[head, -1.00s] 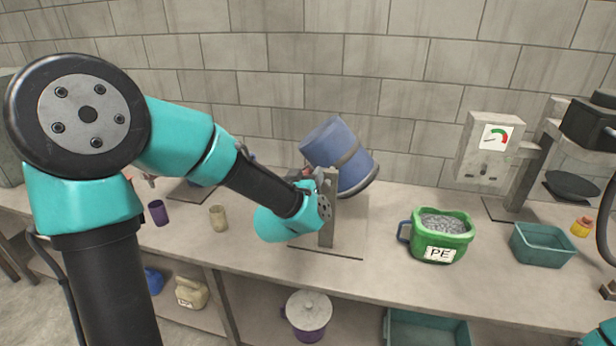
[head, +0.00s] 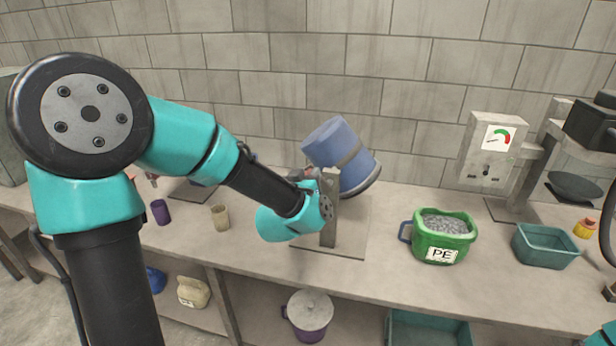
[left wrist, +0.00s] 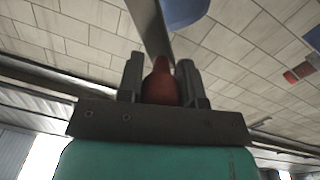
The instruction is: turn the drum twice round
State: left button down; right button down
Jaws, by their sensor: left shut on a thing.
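The blue drum (head: 336,146) with a grey band sits tilted on a grey upright post (head: 329,215) at the back of the bench. Its blue side also shows at the top of the left wrist view (left wrist: 184,10). My left gripper (left wrist: 161,70) is shut on a red handle (left wrist: 160,86), whose tip stands between the two dark fingers. In the head view a little red shows by the post, at the left of the drum; my wrist and the post hide most of the grip. My right gripper is not in view.
A green PE bucket of grey granules (head: 444,243) and a teal tray (head: 544,248) stand right of the drum. A gauge machine (head: 489,150) stands behind them. Purple (head: 161,212) and beige (head: 220,217) cups stand to the left. The bench front between is clear.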

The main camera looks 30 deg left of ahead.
pick_arm(q)
jog(key=shift+d+r, duration=0.1)
jog(key=shift+w+d+r+m+g, duration=0.2)
jog(key=shift+d+m, duration=0.4)
jog(key=shift+m, duration=0.55)
jog(key=shift+w+d+r+m, duration=0.2)
jog(key=shift+d+m, duration=0.45)
jog(key=shift+m, duration=0.55)
jog(key=shift+w+d+r+m+g, duration=0.1)
jog(key=shift+d+r+m, duration=0.2)
jog(key=shift+d+m, duration=0.6)
jog(key=shift+a+m, duration=0.25)
jog(key=shift+a, duration=0.05)
jog(key=c, duration=0.8)
grip_release()
jog(key=shift+s, duration=0.1)
